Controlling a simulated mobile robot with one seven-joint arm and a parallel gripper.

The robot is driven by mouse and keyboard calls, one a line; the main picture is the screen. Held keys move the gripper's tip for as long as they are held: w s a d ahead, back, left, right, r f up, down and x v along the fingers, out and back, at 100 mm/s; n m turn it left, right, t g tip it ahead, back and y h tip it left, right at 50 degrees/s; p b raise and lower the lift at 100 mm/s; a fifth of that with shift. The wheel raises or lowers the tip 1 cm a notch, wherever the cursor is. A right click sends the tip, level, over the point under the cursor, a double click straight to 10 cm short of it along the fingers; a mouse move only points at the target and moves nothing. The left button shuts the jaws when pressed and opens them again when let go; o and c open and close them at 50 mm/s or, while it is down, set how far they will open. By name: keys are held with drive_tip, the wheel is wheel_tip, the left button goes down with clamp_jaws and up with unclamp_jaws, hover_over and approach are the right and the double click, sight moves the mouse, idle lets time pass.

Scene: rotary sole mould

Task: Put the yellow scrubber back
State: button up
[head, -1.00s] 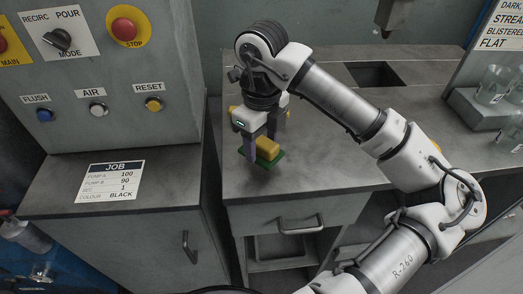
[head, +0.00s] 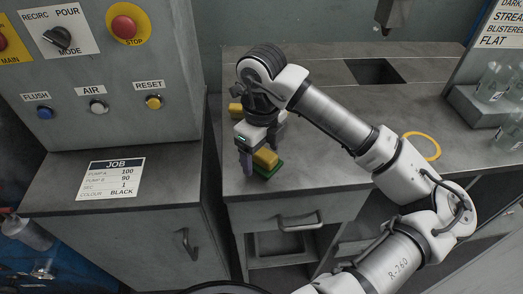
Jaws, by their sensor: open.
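The yellow scrubber (head: 265,158), a yellow block on a green pad, is at the left front of the grey bench top, near its front edge. My gripper (head: 260,162) points down over it and is open. One dark finger stands at the scrubber's left side; the other finger is hidden. The gripper covers part of the scrubber, so I cannot tell whether the fingers touch it.
Another yellow item (head: 236,110) shows partly behind my gripper. A yellow ring (head: 434,147) lies on the bench to the right, beside my arm. A square opening (head: 373,71) is at the back. Clear cups (head: 497,82) stand at far right.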

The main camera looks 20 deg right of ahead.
sight(262, 152)
drive_tip(key=shift+r+p, duration=0.25)
drive_tip(key=shift+p, duration=0.1)
wheel_tip(262, 152, up, 12)
drive_tip(key=b, duration=0.2)
